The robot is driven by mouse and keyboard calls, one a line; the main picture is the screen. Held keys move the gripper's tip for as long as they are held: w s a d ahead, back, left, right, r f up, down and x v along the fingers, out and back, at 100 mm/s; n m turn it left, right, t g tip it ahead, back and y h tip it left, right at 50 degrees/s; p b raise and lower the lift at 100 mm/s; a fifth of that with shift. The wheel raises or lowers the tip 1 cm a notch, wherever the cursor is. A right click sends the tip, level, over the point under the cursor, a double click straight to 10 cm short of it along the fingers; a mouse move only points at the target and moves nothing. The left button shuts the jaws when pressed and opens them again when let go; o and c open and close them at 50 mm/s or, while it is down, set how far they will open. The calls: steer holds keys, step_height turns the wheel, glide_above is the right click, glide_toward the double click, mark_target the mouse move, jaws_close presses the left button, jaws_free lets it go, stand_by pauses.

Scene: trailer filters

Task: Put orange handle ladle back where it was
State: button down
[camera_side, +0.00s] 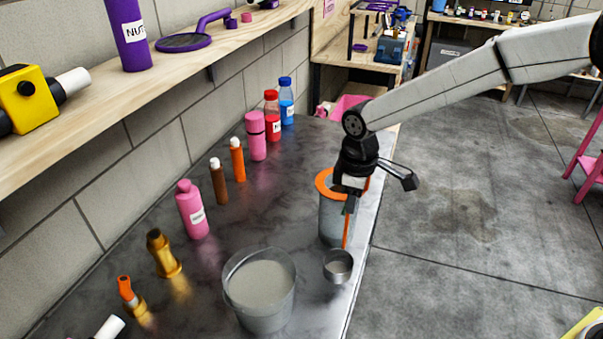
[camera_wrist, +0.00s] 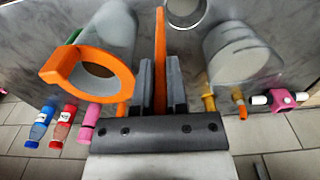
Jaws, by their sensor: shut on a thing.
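The ladle has a thin orange handle (camera_side: 345,232) and a grey metal cup (camera_side: 338,267). My gripper (camera_side: 348,203) is shut on the upper part of the handle, and the cup hangs below near the table's right edge. In the wrist view the orange handle (camera_wrist: 160,45) stands between my two fingers (camera_wrist: 160,88), with the cup (camera_wrist: 187,10) at the top. A grey container with an orange rim (camera_side: 323,184) stands just behind the ladle; it also shows at left in the wrist view (camera_wrist: 88,75). I cannot tell whether the cup touches the table.
A grey bucket (camera_side: 260,305) with grey contents stands left of the cup. Several bottles, including a pink one (camera_side: 193,212), a brown one (camera_side: 219,182) and a red one (camera_side: 272,118), line the table's wall side. A wooden shelf (camera_side: 130,90) hangs above them.

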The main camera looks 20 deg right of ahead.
steer(key=shift+w+a+f, duration=0.1)
steer(key=shift+w+f, duration=0.05)
steer(key=shift+f, duration=0.8)
steer(key=shift+w+f, duration=0.1)
steer(key=shift+f, duration=0.9)
steer(key=c, duration=0.7)
jaws_free()
steer(key=shift+o, duration=0.2)
step_height(320, 180, up, 12)
steer(key=shift+r, duration=0.15)
